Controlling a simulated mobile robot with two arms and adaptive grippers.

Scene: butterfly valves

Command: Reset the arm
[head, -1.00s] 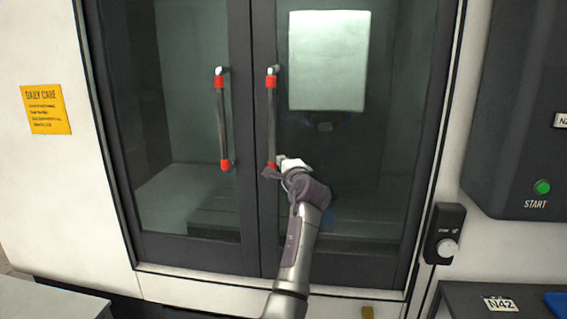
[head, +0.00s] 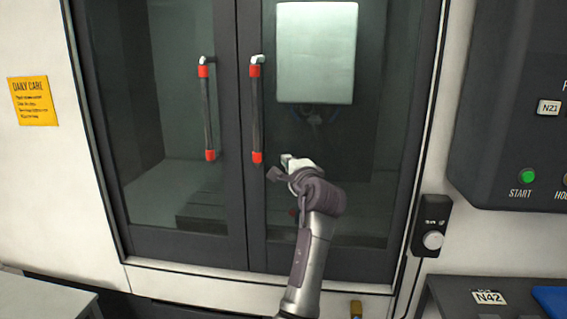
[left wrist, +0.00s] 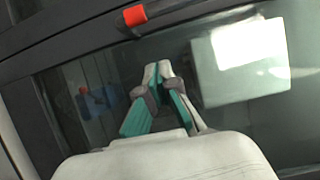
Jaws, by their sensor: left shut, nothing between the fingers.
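My left gripper (head: 287,160) is in front of the right glass door (head: 380,150) of a machine, just right of the lower end of the right door handle (head: 256,110). It is apart from the handle. In the left wrist view its fingertips (left wrist: 157,70) are together, with nothing between them. The handle's red end (left wrist: 134,16) shows beyond and above the fingers there. The left door handle (head: 207,110) is farther left. Both doors look closed. My right gripper is in neither view.
A control panel with a green START button (head: 527,176) is at the right. A black box with a round knob (head: 433,240) is beside the door frame. Grey surfaces stand at the lower left (head: 45,300) and lower right (head: 455,300).

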